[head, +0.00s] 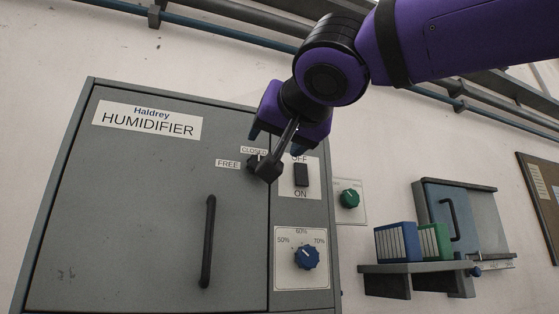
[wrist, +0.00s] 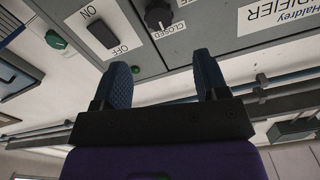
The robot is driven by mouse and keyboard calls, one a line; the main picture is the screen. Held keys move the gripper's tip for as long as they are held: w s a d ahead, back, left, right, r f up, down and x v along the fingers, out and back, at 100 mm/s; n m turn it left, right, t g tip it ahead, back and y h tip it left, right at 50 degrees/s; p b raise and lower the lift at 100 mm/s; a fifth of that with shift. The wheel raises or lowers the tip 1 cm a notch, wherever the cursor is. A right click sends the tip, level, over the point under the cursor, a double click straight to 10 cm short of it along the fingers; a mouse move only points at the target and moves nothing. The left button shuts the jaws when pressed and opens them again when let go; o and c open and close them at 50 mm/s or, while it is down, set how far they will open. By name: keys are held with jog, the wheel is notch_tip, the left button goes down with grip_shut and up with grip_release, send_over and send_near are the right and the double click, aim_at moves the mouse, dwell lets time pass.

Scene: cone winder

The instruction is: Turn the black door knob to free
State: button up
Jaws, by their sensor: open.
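The black door knob (head: 252,162) is on the upper right of the grey humidifier door (head: 140,200), by the FREE (head: 228,163) and CLOSED (head: 253,150) labels. In the head view it is partly hidden by a dark part of my wrist. The wrist view shows the knob (wrist: 158,14) upside down, with its pointer seeming to face the CLOSED label (wrist: 172,30). My gripper (head: 276,142) is open and empty, in front of and above the knob. In the wrist view its two fingers (wrist: 165,60) are apart, with the knob beyond their tips and not touched.
The black OFF/ON switch (head: 301,174) is just right of the knob. A blue dial (head: 306,257) sits below it and a green knob (head: 349,198) further right. The black door handle (head: 208,241) is below left. A shelf with binders (head: 398,243) is at right; pipes run above.

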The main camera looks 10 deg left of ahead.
aim_at(259, 161)
jog(key=x, duration=1)
jog(key=shift+w+a, duration=0.1)
jog(key=shift+w, duration=0.1)
jog(key=shift+c, duration=0.2)
jog(key=shift+f, duration=0.1)
jog(key=c, duration=0.9)
